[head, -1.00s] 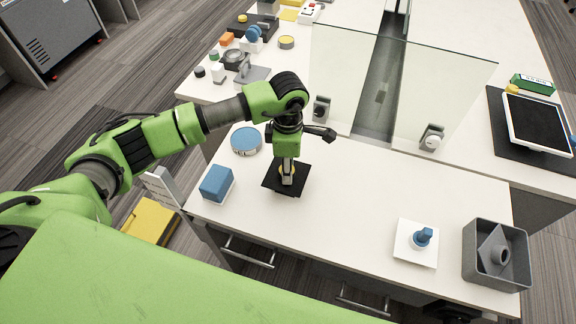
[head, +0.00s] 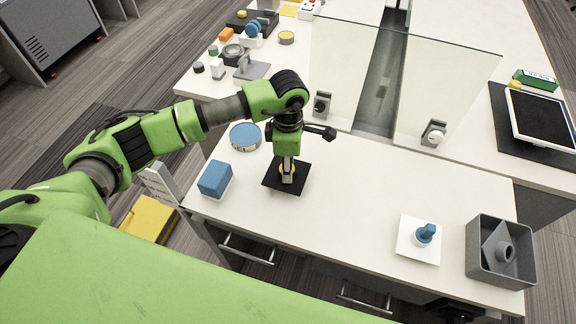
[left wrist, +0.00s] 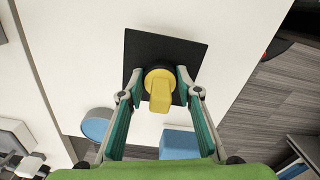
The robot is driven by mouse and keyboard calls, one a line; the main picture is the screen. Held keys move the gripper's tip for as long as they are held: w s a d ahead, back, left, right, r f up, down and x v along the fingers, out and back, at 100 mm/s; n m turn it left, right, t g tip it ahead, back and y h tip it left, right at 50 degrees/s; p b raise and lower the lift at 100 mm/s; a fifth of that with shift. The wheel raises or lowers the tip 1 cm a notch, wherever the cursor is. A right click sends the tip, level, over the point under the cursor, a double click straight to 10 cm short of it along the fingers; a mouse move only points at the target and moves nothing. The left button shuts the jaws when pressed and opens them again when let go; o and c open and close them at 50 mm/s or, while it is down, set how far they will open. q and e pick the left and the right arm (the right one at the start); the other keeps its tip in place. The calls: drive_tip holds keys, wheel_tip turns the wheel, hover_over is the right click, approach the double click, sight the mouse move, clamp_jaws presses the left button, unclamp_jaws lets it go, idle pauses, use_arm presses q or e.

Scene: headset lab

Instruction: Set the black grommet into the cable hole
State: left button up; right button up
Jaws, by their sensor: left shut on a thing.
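The black grommet (head: 270,181) shows as a dark square plate with a yellow knob at its middle, on the near left part of the white desk. In the left wrist view the plate (left wrist: 190,50) and the yellow knob (left wrist: 160,90) show clearly. My left gripper (head: 287,177) points down over the plate and is shut on the grommet by its knob, with a finger on each side (left wrist: 160,74). I cannot tell whether the plate touches the desk. No cable hole shows; the plate may hide it. My right gripper is not in view.
A blue-topped block (head: 215,177) and a round blue-topped tin (head: 246,135) stand close to the left. A white plate with a blue knob (head: 420,240) and a grey bin (head: 500,272) are at the right. Glass panels (head: 350,75) stand behind. The desk's middle is clear.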

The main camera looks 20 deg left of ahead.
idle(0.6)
use_arm(q)
drive_tip(key=shift+b, duration=0.5)
idle(0.5)
drive_tip(key=shift+f+b, duration=1.55)
drive_tip(key=shift+f, duration=0.1)
drive_tip(key=o, duration=1.2)
drive_tip(key=shift+r, duration=0.15)
wheel_tip(320, 180, up, 12)
drive_tip(key=shift+f, duration=0.1)
drive_tip(key=shift+s+f, duration=0.1)
